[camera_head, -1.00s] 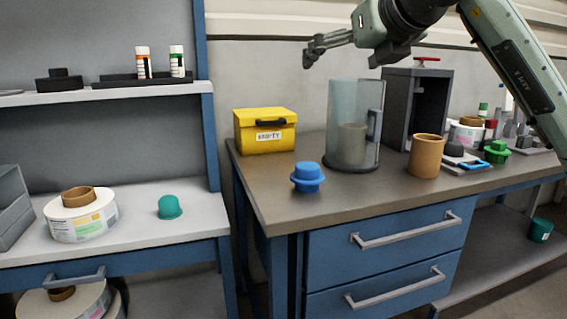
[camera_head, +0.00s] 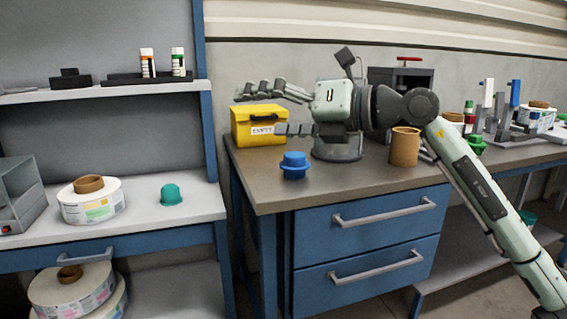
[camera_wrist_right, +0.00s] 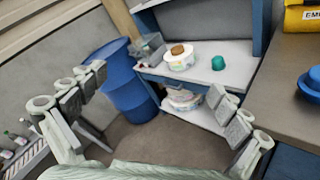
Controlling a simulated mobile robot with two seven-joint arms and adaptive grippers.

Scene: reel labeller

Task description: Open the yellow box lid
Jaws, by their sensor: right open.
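The yellow box (camera_head: 259,128) sits at the back left corner of the workbench, its lid shut, with a dark handle and a white label on its front. Part of it also shows at the top right of the right wrist view (camera_wrist_right: 303,18). My right gripper (camera_head: 258,112) is open and empty, its fingers spread and pointing left. In the head view one finger overlaps the top of the box and the other overlaps its right front; I cannot tell whether they touch it. In the right wrist view nothing is between the fingers. My left gripper is not in view.
A blue knobbed part (camera_head: 294,166) stands on the workbench (camera_head: 350,190) in front of the box. A brown cylinder (camera_head: 404,147) stands to the right. A shelf unit (camera_head: 208,120) stands left of the box.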

